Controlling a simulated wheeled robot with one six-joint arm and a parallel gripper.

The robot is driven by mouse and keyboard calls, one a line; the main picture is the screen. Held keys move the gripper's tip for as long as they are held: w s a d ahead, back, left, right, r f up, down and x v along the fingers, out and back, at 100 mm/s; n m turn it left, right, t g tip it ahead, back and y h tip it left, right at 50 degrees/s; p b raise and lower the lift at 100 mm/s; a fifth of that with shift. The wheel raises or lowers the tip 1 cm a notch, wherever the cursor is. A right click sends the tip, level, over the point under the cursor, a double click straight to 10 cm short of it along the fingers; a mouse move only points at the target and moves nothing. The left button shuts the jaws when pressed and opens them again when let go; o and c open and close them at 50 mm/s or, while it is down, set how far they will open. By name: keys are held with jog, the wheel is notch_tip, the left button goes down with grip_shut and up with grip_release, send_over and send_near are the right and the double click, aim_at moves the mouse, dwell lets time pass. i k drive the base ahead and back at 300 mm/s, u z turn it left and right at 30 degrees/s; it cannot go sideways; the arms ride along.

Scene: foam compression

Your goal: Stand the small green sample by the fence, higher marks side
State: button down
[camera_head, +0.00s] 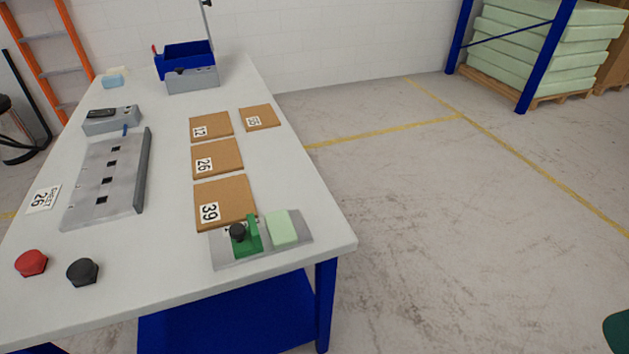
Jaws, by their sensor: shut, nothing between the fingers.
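A small pale green foam sample (282,228) sits on a grey base plate (232,258) at the table's near right corner, just right of a dark green clamp-like part (251,236) with a black knob. A dark grey raised bar, the likely fence (143,172), runs along the right edge of a flat metal plate (85,190) on the left of the table. The plate has a row of dark square marks and fine marks near its left edge, too small to read. Nothing stands against the bar. My gripper is not in view.
Brown square pads (218,160) labelled 12, 26, 39 and one hard to read lie mid-table. A "SHEET 26" card (43,198), red (31,263) and black (82,272) knobs are at left. A grey device (111,120) and blue bin (185,58) stand farther back.

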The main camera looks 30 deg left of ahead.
aim_at(281, 230)
jog(key=u, duration=0.5)
jog(key=i, duration=0.8)
jog(key=u, duration=0.6)
